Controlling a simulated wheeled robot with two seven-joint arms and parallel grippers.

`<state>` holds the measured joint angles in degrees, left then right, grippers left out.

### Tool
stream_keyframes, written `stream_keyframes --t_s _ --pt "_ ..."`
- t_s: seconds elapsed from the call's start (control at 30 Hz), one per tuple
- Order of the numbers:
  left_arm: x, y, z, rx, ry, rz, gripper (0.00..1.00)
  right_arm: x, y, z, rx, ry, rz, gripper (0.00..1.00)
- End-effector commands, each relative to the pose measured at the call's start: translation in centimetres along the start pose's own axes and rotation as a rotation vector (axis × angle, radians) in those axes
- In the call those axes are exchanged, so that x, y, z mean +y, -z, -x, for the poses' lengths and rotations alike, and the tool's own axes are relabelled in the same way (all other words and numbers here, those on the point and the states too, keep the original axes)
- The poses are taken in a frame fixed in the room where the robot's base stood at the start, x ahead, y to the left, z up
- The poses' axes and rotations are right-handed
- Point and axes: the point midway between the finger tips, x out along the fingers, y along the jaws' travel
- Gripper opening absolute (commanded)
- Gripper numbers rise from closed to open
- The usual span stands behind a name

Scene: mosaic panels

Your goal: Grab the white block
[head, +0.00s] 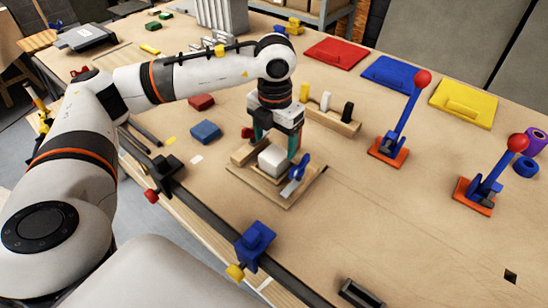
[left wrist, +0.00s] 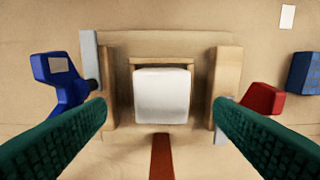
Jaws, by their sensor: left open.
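The white block (head: 272,159) sits in a wooden fixture (head: 262,190) near the front edge of the workbench. In the left wrist view the white block (left wrist: 162,96) lies at the centre, between the two green fingers. My left gripper (head: 282,150) is open and points down at the fixture. In the left wrist view the left gripper's fingers (left wrist: 160,118) are spread wide, one on each side of the block, with gaps between them and it. The fixture has a blue lever (head: 296,172) on one side and a red part (head: 248,133) on the other. My right gripper is not in view.
A blue block (head: 206,131) and a red block (head: 201,102) lie left of the fixture. A wooden rack (head: 330,121) with pegs stands behind it. Two red-knobbed levers (head: 390,147) (head: 480,193) stand to the right. Red, blue and yellow panels (head: 465,103) lie further back. The front right bench is mostly clear.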

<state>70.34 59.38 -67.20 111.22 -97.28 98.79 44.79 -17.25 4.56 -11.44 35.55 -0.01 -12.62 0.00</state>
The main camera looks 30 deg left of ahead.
Motion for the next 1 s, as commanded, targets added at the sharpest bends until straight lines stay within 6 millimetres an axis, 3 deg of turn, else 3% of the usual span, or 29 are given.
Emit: stream_keyframes --t_s 0.4,0.67,1.0 --pt "-0.2 -0.1 -4.9 -0.003 0.0 0.001 0.76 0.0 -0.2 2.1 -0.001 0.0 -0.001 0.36" --pt "-0.2 -0.1 -5.4 -0.001 0.0 0.0 0.76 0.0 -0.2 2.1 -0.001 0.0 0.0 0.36" --pt "-0.2 -0.1 -5.3 0.0 0.0 0.0 0.27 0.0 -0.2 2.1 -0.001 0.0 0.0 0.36"
